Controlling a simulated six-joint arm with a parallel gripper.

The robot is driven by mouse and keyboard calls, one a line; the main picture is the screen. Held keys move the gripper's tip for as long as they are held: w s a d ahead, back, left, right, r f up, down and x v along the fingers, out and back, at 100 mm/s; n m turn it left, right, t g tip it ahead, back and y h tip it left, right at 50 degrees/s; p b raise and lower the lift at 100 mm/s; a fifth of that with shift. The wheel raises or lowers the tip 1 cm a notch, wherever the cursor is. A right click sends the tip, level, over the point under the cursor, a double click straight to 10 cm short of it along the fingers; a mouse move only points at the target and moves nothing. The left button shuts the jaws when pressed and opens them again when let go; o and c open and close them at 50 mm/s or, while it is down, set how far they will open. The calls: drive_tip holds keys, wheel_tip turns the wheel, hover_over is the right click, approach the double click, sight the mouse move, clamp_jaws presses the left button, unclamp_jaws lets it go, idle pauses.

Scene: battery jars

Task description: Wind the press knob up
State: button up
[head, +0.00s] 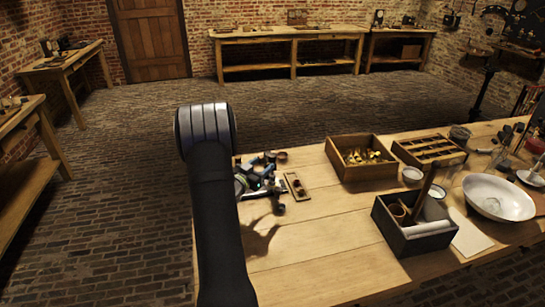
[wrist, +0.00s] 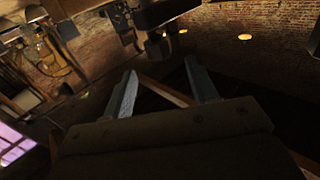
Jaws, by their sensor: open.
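My gripper (wrist: 158,75) is open in the wrist view, its two pale fingers spread apart with nothing between them. Dark metal parts (wrist: 145,15) hang just beyond the fingertips at the top of that view; I cannot tell whether they belong to the press. No press knob can be made out for sure in either view. In the head view my own arm rises at the left of the workbench (head: 310,235), and the wrist end lies beyond it over the bench's left part, too small to show the fingers clearly.
A small wooden tray (head: 297,187) sits near the wrist. Behind it stand a wooden box of brass parts (head: 338,168) and a divided box (head: 407,154). A dark box (head: 413,243) with rolls and a white basin (head: 515,208) are at right. The front middle of the bench is clear.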

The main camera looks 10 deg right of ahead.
sight(271, 158)
drive_tip(key=x, duration=0.7)
drive_tip(key=shift+w+d, duration=0.15)
drive_tip(key=shift+d, duration=0.05)
drive_tip(key=c, duration=1)
drive_tip(key=shift+o, duration=0.2)
drive_tip(key=shift+n+t+y, duration=1.5)
drive_tip(key=shift+y, duration=0.3)
drive_tip(key=o, duration=1)
drive_tip(key=shift+c, duration=0.2)
